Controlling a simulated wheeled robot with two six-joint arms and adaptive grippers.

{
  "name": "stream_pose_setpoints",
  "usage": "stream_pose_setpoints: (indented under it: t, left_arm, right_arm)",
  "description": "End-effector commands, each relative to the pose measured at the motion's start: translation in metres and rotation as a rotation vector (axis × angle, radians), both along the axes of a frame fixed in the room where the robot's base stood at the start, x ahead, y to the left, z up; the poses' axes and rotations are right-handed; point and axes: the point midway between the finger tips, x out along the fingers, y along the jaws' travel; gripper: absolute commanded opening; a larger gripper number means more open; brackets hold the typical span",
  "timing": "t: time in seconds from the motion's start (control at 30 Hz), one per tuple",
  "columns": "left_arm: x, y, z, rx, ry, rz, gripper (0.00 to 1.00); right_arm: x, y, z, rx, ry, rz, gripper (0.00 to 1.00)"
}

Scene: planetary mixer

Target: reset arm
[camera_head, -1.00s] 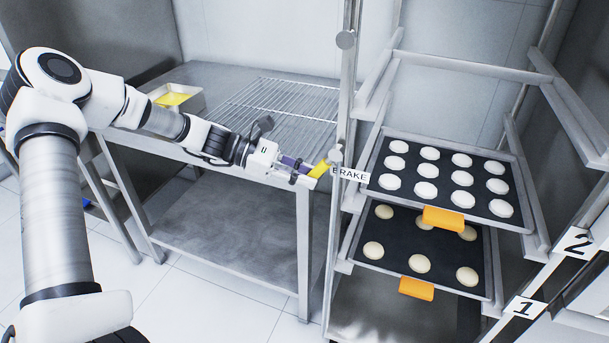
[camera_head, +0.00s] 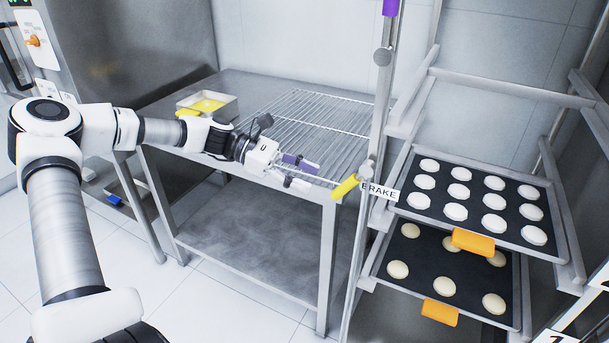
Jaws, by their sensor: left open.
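My left arm comes in from the left and reaches over the front of the steel table (camera_head: 262,215). My left gripper (camera_head: 306,176) is open and empty, near the table's front right corner. My right gripper is not in view.
The rack at right holds an upper tray (camera_head: 556,238) and a lower tray (camera_head: 380,279) of dough rounds, with orange tabs. Tiled floor (camera_head: 225,298) is clear.

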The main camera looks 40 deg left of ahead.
Motion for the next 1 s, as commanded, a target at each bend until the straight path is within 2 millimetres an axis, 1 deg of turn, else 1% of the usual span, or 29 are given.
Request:
stream_pose_setpoints:
  t: [0.5,0.57,0.63,0.67,0.7,0.77,0.8,0.87,0.9,0.97,1.0]
  left_arm:
    - [0.000,0.001,0.000,0.001,0.001,0.000,0.47]
    - [-0.001,0.001,-0.005,0.001,0.016,0.000,0.47]
    - [-0.004,-0.001,-0.019,0.019,0.061,-0.008,0.47]
    - [-0.006,-0.004,-0.027,0.041,0.092,-0.018,0.47]
    - [-0.009,-0.009,-0.040,0.081,0.144,-0.040,0.47]
    - [-0.023,-0.028,-0.067,0.155,0.255,-0.110,0.47]
    - [-0.039,-0.047,-0.089,0.209,0.340,-0.179,0.47]
    - [-0.066,-0.073,-0.124,0.305,0.456,-0.271,0.47]
    - [-0.086,-0.089,-0.149,0.379,0.510,-0.334,0.47]
    - [-0.120,-0.109,-0.185,0.495,0.556,-0.442,0.47]
    - [-0.145,-0.120,-0.207,0.576,0.563,-0.526,0.47]
  right_arm:
    - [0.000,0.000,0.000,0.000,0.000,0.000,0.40]
    - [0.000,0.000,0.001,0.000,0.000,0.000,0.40]
    - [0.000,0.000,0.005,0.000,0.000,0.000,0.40]
    - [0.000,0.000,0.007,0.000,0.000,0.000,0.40]
    - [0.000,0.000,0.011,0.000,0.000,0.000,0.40]
    - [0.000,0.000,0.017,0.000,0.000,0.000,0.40]
    - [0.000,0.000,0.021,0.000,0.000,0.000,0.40]
    - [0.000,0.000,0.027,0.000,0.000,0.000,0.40]
    - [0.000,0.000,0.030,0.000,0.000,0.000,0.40]
    - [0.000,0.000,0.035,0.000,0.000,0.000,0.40]
    - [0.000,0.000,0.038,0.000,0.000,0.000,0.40]
